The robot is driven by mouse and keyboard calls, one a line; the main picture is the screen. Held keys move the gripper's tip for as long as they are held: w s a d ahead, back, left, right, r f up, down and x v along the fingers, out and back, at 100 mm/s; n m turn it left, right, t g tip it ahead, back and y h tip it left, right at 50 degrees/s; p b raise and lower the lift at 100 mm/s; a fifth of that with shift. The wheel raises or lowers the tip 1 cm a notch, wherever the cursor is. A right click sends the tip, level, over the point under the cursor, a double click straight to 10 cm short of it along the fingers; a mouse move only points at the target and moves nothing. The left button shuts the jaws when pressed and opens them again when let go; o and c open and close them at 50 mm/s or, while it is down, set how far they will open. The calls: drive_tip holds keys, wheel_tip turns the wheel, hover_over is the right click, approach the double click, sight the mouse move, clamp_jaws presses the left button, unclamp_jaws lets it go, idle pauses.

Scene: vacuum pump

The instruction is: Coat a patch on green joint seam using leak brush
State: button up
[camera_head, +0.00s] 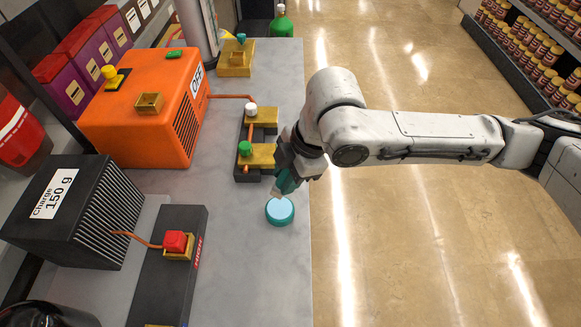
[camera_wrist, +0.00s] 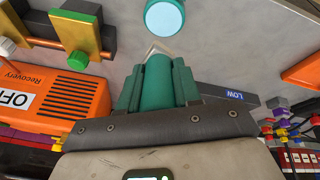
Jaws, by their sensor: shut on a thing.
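My gripper (camera_head: 288,182) hangs over the grey bench near its right edge, just above a round teal pot (camera_head: 280,211) with pale blue contents. In the wrist view my gripper (camera_wrist: 158,80) is shut on a teal cylinder, seemingly the leak brush (camera_wrist: 160,75), with a pale angled tip beyond it. The pot also shows in the wrist view (camera_wrist: 165,16), ahead of the tip and apart from it. The green-capped brass block (camera_head: 258,157), seemingly the green joint, stands left of my gripper. Its green cap (camera_wrist: 7,47) shows in the wrist view. I cannot make out the seam.
An orange recovery machine (camera_head: 150,100) marked OFF stands at the back left. A black charge scale (camera_head: 75,210) and a black block with a red cap (camera_head: 175,241) stand at the front left. The bench surface around the pot is clear.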

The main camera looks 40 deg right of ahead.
drive_tip(key=shift+f+b, duration=2.15)
drive_tip(key=shift+f, duration=0.65)
drive_tip(key=shift+f+b, duration=0.4)
drive_tip(key=shift+f, duration=0.2)
drive_tip(key=shift+r+p, duration=2.9)
drive_tip(key=shift+r, duration=0.7)
